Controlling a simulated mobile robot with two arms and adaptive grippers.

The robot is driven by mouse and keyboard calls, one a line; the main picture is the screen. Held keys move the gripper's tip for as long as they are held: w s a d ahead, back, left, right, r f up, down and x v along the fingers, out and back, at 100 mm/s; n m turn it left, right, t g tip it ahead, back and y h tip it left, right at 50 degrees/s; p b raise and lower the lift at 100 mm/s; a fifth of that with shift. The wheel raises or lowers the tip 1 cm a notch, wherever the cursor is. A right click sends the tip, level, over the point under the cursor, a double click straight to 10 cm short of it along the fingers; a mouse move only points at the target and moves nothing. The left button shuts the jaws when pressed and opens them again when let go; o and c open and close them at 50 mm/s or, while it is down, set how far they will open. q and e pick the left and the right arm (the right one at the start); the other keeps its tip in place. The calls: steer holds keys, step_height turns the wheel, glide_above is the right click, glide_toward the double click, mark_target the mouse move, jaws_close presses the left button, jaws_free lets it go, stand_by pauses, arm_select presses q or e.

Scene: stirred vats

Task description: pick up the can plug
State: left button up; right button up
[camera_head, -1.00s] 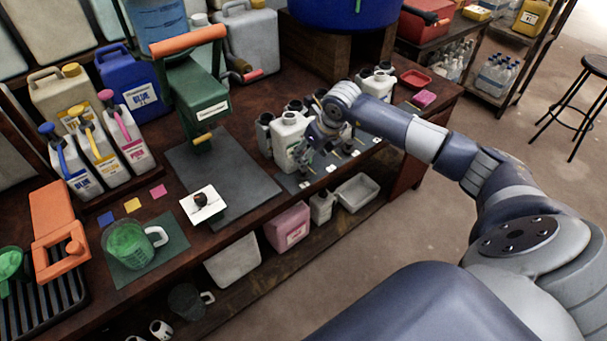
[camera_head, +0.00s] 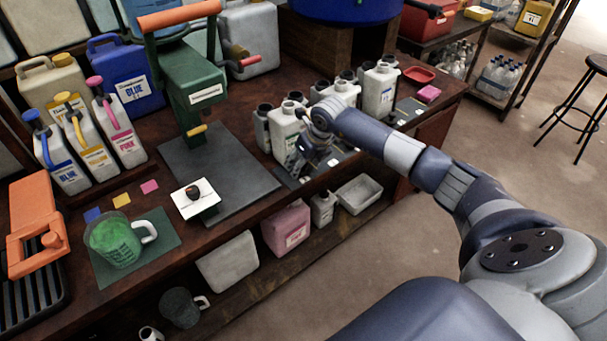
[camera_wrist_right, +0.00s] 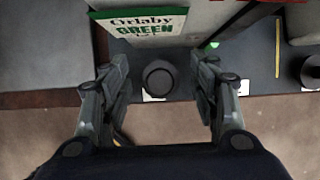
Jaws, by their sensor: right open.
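A dark round can plug (camera_wrist_right: 159,78) sits on a dark mat in the right wrist view, beside a small white tag and in front of a can labelled GREEN (camera_wrist_right: 138,27). My right gripper (camera_wrist_right: 159,66) is open, one finger on each side of the plug, with gaps showing on both sides. In the head view my right gripper (camera_head: 300,163) is low at the table's front edge, by the white can (camera_head: 284,122); the plug between its fingers is hidden there. My left gripper is not in view.
Several white cans with dark necks stand behind the gripper, including one on the right (camera_head: 379,92). Another dark round piece (camera_wrist_right: 311,72) is at the right of the wrist view. A green press (camera_head: 190,80) and a dark plate (camera_head: 243,183) lie left.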

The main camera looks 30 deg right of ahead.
steer(key=shift+w+f, duration=0.1)
steer(key=c, duration=0.7)
steer(key=shift+c, duration=0.2)
